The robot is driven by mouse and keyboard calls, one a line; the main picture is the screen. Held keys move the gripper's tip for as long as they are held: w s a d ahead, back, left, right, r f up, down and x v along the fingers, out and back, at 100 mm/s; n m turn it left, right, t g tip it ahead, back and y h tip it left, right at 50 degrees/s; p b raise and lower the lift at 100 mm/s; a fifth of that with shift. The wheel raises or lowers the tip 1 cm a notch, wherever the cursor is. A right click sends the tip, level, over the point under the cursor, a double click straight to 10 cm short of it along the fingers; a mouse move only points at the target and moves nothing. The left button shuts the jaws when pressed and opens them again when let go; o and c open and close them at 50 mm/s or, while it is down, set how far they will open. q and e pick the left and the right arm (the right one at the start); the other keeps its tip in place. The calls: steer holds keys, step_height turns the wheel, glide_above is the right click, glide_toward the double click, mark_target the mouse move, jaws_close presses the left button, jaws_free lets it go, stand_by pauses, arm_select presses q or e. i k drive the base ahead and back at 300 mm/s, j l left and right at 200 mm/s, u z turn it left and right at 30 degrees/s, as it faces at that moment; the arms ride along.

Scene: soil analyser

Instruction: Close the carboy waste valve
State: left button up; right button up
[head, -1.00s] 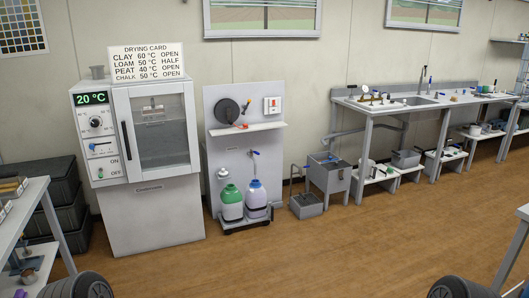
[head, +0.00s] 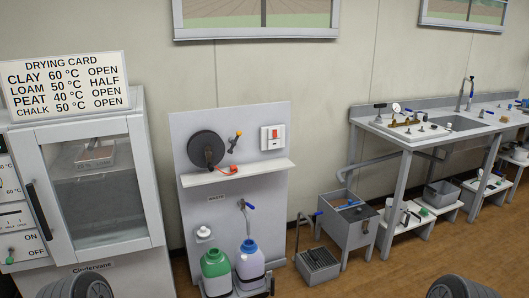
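A tap with a blue handle (head: 248,205) sits on a grey panel (head: 268,188), just above a white-and-purple carboy (head: 249,262). It is small, and I cannot tell whether it is open or shut. A "WASTE" label (head: 217,198) is up and left of it. Dark rounded parts of my arms show at the bottom left and right edges. Neither gripper's fingers are in view.
The panel's shelf (head: 237,172) juts out above the carboys, under a black reel (head: 206,149) and a red switch (head: 273,137). A drying oven (head: 95,190) stands left. A grey tank (head: 349,228) and a low grey box (head: 317,264) stand right, with the sink bench (head: 420,135) beyond.

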mark_target(242, 201)
steer(key=i, duration=1.95)
steer(key=j+u, duration=0.1)
steer(key=u, duration=0.35)
steer(key=k+j+u, duration=0.1)
steer(key=u, duration=0.4)
steer(key=j+u, duration=0.15)
steer(key=u, duration=0.3)
